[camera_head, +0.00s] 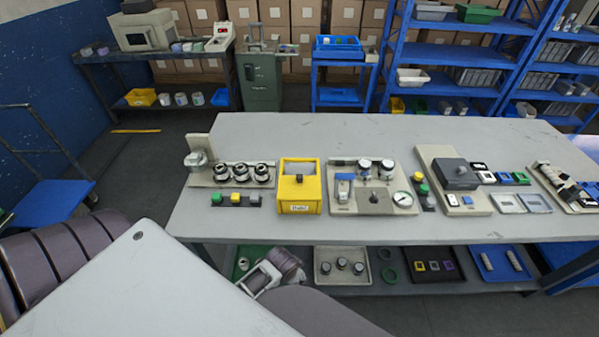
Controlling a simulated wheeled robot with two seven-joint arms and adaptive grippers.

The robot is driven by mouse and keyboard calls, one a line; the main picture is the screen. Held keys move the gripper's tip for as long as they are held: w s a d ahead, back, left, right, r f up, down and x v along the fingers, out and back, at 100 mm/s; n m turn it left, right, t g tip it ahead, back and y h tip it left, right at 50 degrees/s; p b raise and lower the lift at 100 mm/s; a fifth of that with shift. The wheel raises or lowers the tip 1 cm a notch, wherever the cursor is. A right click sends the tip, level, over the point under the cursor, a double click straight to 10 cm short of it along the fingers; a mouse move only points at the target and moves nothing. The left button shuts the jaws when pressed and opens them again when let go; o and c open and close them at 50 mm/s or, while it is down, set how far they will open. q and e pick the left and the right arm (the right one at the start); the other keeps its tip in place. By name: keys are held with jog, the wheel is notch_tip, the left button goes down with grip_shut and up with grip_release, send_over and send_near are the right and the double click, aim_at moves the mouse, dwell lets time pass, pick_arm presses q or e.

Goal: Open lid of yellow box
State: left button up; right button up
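The lid looks shut, lying flat on the box. A small white label is on the front face. Parts of my own arms show at the lower left and bottom, below the table's front edge.
The grey table (330,130) has clear room behind the box. Left of the box stand several dark and silver round parts (221,173) and a strip of coloured buttons (238,200). A panel with a gauge (403,198) stands close on the right. A lower shelf holds trays (341,266).

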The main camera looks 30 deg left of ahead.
pick_arm(q)
notch_tip(320, 180, up, 20)
jog(key=w+t+p, duration=0.1)
jog(key=w+d+r+m+t, duration=0.2)
jog(key=w+r+m+t, duration=0.75)
jog(key=w+r, duration=1.15)
jog(key=w+d+r+m+t+h, duration=0.2)
jog(key=d+r+m+t+h, duration=0.6)
jog(key=r, duration=0.4)
jog(key=s+d+r+m+g+h, duration=0.1)
jog(key=s+d+m+g+h, duration=0.3)
jog(key=d+m+g+h, duration=1)
jog(key=a+f+m+g+y, duration=0.6)
jog(key=a+f+m+y, duration=0.5)
jog(key=m, duration=0.3)
jog(key=w+a+f+g+y, duration=0.1)
jog(key=a+y, duration=1)
jog(key=a, duration=1.3)
jog(key=shift+w+a+f, duration=0.2)
jog(key=shift+a+f, duration=0.05)
jog(key=shift+f, duration=0.5)
pick_arm(e)
jog(key=shift+w+a+r, duration=0.3)
jog(key=shift+a+r, duration=0.35)
jog(key=shift+r, duration=0.15)
